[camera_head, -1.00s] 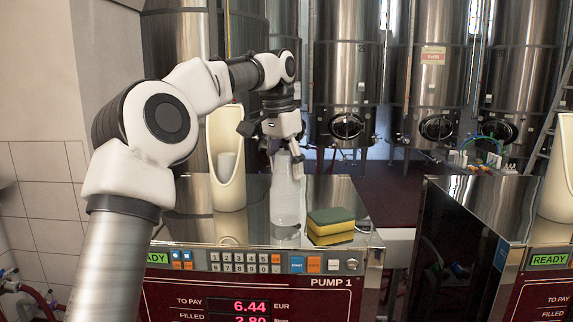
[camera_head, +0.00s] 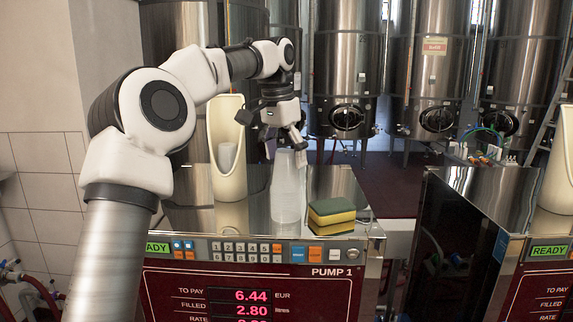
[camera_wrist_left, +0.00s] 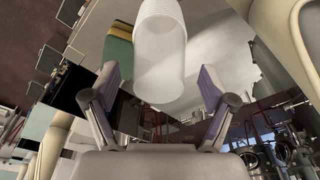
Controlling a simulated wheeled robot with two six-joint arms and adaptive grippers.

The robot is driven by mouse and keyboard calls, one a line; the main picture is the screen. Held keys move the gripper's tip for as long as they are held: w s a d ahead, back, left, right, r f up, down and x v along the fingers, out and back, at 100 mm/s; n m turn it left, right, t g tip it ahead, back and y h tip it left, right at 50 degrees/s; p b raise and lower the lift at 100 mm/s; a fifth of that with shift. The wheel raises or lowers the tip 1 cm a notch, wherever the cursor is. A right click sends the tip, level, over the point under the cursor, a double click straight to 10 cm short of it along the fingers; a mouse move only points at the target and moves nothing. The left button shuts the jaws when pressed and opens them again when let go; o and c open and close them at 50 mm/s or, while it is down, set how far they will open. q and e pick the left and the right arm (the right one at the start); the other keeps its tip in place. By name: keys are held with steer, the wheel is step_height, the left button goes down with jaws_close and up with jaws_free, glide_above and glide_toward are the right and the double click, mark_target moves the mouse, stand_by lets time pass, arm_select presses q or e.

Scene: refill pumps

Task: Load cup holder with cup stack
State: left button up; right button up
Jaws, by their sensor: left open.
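A stack of clear plastic cups (camera_head: 288,186) stands upright on the shiny top of pump 1, left of the sponge. My left gripper (camera_head: 284,147) is open just above the stack, its fingertips near the top rim. In the left wrist view the stack (camera_wrist_left: 160,52) lies ahead between the spread fingers (camera_wrist_left: 160,95), with visible room on both sides. The cream cup holder (camera_head: 229,180) stands upright to the left of the stack. It has a tall back and a pale cup (camera_head: 227,157) showing inside. My right gripper is not in view.
A yellow and green sponge (camera_head: 332,211) lies just right of the cups and also shows in the left wrist view (camera_wrist_left: 118,45). The front edge of the pump top is close to the cups. Another pump stands to the right across a gap. Steel tanks (camera_head: 345,70) stand behind.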

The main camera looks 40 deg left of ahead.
arm_select(q)
steer(key=r, duration=0.4)
steer(key=s+r, duration=0.1)
steer(key=shift+d+r, duration=0.1)
steer(key=shift+r, duration=0.3)
